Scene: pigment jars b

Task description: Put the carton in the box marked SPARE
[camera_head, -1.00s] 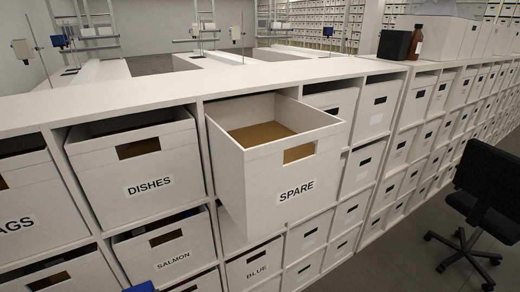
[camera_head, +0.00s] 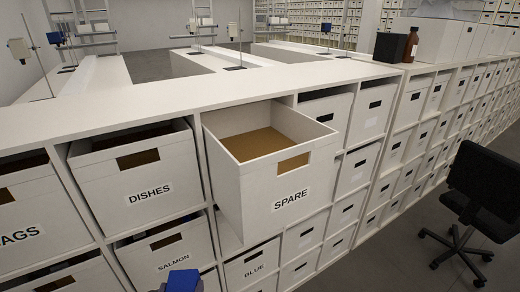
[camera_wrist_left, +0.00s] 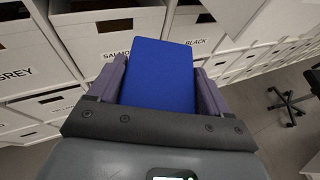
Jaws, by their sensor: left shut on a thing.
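The box marked SPARE (camera_head: 262,190) is pulled well out of its shelf slot in the head view. Its top is open, and the brown floor (camera_head: 262,140) that shows inside is bare. My left gripper (camera_wrist_left: 160,78) is shut on a blue carton (camera_wrist_left: 160,62) in the left wrist view, with one finger on each side of it. In the head view only the top of the carton (camera_head: 183,281) shows at the bottom edge, lower than the SPARE box and to its left. My right gripper is in neither view.
The white shelf top (camera_head: 180,105) runs behind. A black chair (camera_head: 475,195) stands at the right. A brown bottle (camera_head: 411,45) stands on the counter at the back.

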